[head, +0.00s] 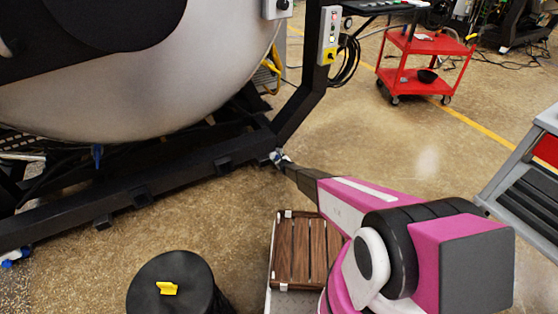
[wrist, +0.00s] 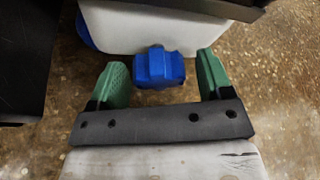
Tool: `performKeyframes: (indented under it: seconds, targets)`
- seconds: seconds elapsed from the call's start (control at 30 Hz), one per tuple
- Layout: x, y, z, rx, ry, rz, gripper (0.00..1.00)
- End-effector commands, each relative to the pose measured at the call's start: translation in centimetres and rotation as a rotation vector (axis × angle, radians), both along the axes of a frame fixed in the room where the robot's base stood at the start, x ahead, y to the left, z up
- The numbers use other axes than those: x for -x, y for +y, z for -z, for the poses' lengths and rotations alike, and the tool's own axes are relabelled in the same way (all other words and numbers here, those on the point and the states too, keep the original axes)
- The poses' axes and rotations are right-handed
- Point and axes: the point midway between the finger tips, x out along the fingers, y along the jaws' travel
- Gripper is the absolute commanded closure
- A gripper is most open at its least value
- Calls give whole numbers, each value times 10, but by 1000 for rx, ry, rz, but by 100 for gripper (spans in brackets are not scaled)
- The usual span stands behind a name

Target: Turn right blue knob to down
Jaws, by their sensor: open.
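The right blue knob (wrist: 159,67) is on the front of a white block (wrist: 150,25) in the wrist view. My gripper (wrist: 160,74) is open, with one green finger on each side of the knob and a visible gap on both sides. In the head view my gripper (head: 281,158) is at the right end of the black furnace frame, where the knob is small and mostly hidden. Another blue part (wrist: 84,31) shows at the left of the white block in the wrist view.
Another blue knob (head: 97,154) hangs under the large furnace vessel (head: 190,90), and a blue part (head: 15,257) lies at the far left. The black frame (head: 165,172) runs along the floor. A black stool (head: 170,265) and wooden-slatted crate (head: 305,250) stand in front.

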Motion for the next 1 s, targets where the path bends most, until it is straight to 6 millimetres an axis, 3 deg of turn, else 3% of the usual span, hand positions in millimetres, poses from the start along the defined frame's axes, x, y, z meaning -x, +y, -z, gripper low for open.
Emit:
performKeyframes:
  seconds: [0.17, 0.33, 0.67, 1.0]
  targets:
    - [0, 0, 0, 0, 0, 0, 27]
    - [0, 0, 0, 0, 0, 0, 77]
    - [1, 0, 0, -16, 12, -1, 76]
    - [1, 0, 0, -154, 104, -1, 76]
